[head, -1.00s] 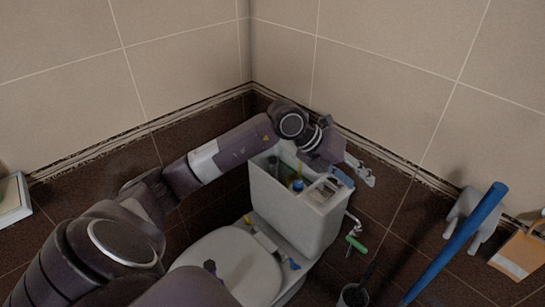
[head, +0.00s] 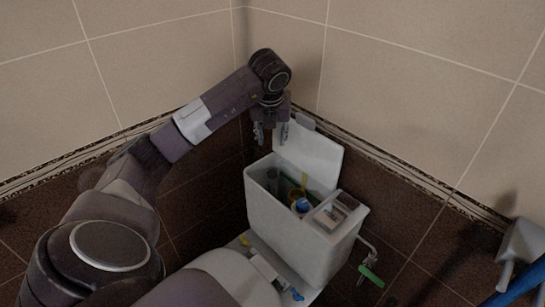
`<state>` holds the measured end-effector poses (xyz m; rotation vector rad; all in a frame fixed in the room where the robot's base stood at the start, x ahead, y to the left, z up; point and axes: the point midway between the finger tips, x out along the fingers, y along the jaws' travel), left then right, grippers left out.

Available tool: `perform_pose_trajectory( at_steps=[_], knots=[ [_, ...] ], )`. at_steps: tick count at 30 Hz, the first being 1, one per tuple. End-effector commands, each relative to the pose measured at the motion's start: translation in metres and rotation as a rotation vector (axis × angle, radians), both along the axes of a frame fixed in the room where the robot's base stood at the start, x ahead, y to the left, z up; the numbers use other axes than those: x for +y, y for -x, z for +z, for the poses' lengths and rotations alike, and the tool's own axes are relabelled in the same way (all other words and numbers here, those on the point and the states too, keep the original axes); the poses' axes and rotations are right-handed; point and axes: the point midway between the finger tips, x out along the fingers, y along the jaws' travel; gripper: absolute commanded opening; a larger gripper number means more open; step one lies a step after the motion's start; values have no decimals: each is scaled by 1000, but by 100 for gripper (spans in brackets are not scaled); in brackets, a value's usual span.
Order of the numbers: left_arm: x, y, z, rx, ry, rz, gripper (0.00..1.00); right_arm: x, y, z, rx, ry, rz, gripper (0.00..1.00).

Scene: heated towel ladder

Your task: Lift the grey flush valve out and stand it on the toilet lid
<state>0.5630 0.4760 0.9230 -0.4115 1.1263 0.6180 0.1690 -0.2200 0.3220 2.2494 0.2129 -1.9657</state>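The white toilet cistern (head: 288,239) stands open at the centre, with several parts inside. A grey upright part (head: 272,179) at its left end may be the flush valve; I cannot tell for sure. A blue and yellow part (head: 300,204) and a green strip are beside it. The toilet lid (head: 238,272) is down in front, its lower part hidden by my own body. My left gripper (head: 270,134) points down above the cistern's back left, fingers apart and empty, clear of the parts inside. My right gripper is not in view.
A white panel (head: 312,158) stands upright behind the cistern. A white box-like part (head: 337,211) sits at the cistern's right end. A green-handled tap (head: 370,275) is at right. A grey wall-side object (head: 525,243) and a blue pole (head: 524,281) are at the right edge.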

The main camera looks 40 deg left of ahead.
Motion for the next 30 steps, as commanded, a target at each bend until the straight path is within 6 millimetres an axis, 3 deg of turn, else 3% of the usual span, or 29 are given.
perform_pose_trajectory(
  at_steps=[1, 9, 16, 21, 30],
  knots=[
    [0, 0, -15, 0, 0, 0, 36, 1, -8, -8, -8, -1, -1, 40],
    [0, 0, -65, 1, 0, -1, 36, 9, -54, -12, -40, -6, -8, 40],
    [0, 0, -127, 0, 0, -1, 36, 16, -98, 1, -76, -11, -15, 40],
    [0, 0, -147, -1, 1, -2, 36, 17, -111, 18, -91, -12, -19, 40],
    [3, -4, -167, 3, 2, -1, 36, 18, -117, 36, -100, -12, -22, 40]
  ],
)
